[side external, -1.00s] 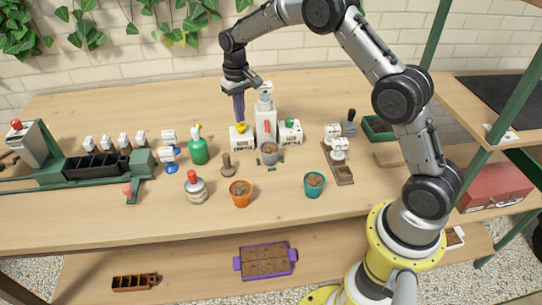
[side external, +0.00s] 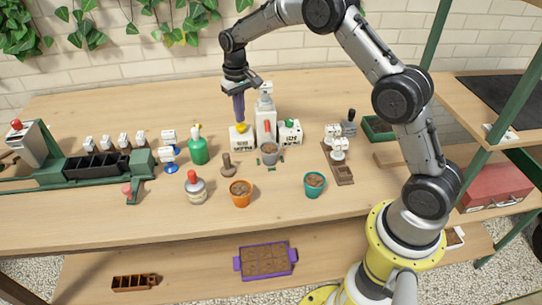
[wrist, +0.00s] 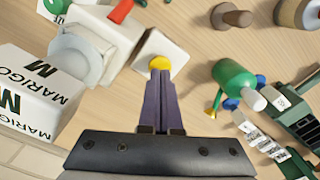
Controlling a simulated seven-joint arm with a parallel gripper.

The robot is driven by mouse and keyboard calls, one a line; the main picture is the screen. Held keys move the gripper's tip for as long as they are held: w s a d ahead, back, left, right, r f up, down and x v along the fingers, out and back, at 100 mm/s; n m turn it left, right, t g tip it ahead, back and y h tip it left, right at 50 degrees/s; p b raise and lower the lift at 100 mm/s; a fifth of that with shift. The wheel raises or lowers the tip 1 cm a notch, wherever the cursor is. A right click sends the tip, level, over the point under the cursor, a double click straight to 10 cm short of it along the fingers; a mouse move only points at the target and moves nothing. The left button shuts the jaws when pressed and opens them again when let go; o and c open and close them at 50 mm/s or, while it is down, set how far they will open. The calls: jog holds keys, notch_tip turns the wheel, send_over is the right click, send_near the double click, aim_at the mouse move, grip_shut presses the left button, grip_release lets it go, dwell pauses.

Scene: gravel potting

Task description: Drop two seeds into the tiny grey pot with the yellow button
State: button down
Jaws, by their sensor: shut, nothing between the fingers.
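The yellow button (side external: 241,127) sits on top of a small white labelled box (side external: 241,141); it also shows in the wrist view (wrist: 160,62). My gripper (side external: 240,119) is shut and empty, its purple fingers pointing down right over the button. In the wrist view the fingertips (wrist: 160,74) overlap the button's near edge; whether they press it I cannot tell. The small grey pot (side external: 269,158) stands on the bench in front of the tall white dispenser (side external: 265,125) with a red part. Brown fill shows in the pot; I cannot make out seeds in it.
A white box with a green button (side external: 290,132) stands right of the dispenser. A green bottle (side external: 198,151), red-topped jar (side external: 195,190), orange pot (side external: 241,194), teal pot (side external: 314,187) and brown stamp (side external: 228,166) stand around. The front bench is mostly clear.

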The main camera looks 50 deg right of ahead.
jog(key=shift+f, duration=0.55)
jog(key=shift+f, duration=0.85)
jog(key=shift+r, duration=1.4)
jog(key=shift+f, duration=0.1)
jog(key=shift+f, duration=0.7)
